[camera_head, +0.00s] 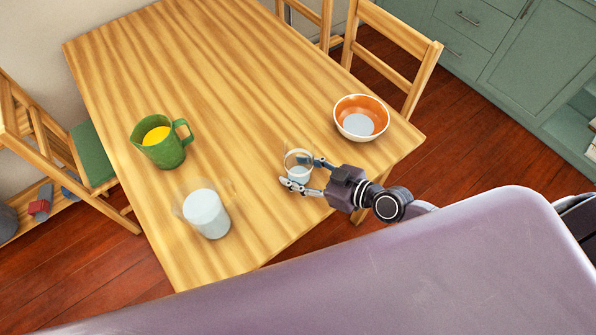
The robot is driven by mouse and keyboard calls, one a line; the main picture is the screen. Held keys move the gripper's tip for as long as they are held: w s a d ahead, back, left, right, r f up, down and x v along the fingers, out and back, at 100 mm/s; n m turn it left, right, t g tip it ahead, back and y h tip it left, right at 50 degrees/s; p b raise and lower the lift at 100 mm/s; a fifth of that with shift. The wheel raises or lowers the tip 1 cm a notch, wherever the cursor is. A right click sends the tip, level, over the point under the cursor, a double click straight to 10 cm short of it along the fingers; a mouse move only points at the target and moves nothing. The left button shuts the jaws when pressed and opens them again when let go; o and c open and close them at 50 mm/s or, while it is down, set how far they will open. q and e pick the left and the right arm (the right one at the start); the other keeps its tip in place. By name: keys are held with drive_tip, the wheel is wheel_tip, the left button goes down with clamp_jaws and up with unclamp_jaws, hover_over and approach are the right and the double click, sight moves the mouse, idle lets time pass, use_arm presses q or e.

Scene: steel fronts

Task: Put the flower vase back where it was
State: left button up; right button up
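No vessel with flowers shows, so I cannot tell which one is the flower vase. A small clear glass vessel (294,160) stands near the table's front right part, with something pale in its bottom. My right gripper (300,173) comes in from the right, with one finger on each side of this vessel. I cannot tell whether the fingers touch it. A larger clear vessel (207,213) with whitish contents stands on the table at front left. My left gripper is not in view.
A green jug (163,142) with yellow contents stands on the wooden table (200,70) at left. An orange and white bowl (361,118) is near the right edge. The table's far half is clear. Chairs stand around it, and green cabinets (520,60) are at upper right.

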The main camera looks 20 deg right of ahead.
drive_tip(key=shift+r, duration=0.1)
drive_tip(key=o, duration=1.5)
drive_tip(key=shift+c, duration=0.2)
drive_tip(key=shift+r, duration=0.1)
drive_tip(key=v, duration=0.5)
drive_tip(key=b+v, duration=0.1)
drive_tip(key=v, duration=0.4)
drive_tip(key=shift+s+d+f, duration=0.1)
drive_tip(key=shift+f, duration=0.1)
drive_tip(key=shift+v, duration=0.95)
drive_tip(key=shift+r, duration=0.1)
